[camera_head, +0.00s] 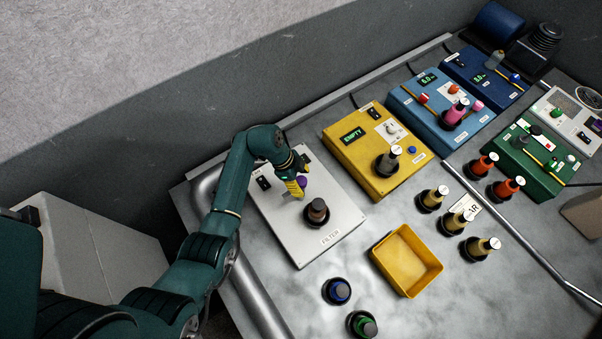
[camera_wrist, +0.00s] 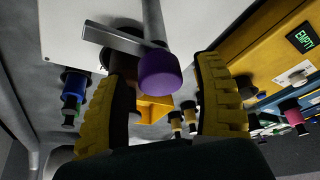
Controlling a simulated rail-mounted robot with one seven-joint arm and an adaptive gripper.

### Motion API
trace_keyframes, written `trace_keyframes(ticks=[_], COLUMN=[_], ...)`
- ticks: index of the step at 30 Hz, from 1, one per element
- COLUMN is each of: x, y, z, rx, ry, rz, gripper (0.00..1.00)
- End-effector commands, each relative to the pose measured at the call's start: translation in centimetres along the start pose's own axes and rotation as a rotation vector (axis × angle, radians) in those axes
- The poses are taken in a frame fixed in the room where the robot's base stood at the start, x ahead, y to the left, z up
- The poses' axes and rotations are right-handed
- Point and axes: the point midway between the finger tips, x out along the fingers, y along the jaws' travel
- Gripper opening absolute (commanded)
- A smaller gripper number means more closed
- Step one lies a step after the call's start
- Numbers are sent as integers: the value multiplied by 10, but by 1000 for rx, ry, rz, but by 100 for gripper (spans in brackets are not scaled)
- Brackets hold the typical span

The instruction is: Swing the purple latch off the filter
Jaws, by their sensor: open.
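The filter (camera_head: 332,236) is a light grey box with a labelled front edge; its pale face also shows in the wrist view (camera_wrist: 62,28). The purple latch knob (camera_head: 302,181) sits on it beside a dark brown cylinder (camera_head: 317,212) with a grey top. In the wrist view the purple knob (camera_wrist: 166,72) is on a grey bar, between and just beyond the yellow fingers of my gripper (camera_wrist: 168,98). My gripper (camera_head: 297,187) is open, over the filter at the knob. Whether a finger touches the knob cannot be told.
A yellow box (camera_head: 350,158) reading EMPTY stands right of the filter. A yellow tray (camera_head: 379,258) and blue (camera_head: 337,291) and green-banded (camera_head: 362,325) cylinders are in front. Several more cylinders stand to the right. The front right tabletop is clear.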

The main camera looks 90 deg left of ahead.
Motion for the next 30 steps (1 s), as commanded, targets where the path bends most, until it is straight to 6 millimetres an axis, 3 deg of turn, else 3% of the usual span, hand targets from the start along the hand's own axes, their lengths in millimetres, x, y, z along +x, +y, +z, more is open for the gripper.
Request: trace_keyframes(ticks=[7,15,19,23,30], x=[-18,-84,-108,-119,-120], y=[-2,-1,-1,0,0], z=[0,0,0,0,0], rx=[0,-1,-1,-1,0], ry=[1,0,1,0,0], rz=[-6,-5,-3,-1,1], gripper=[68,68,68,68,68])
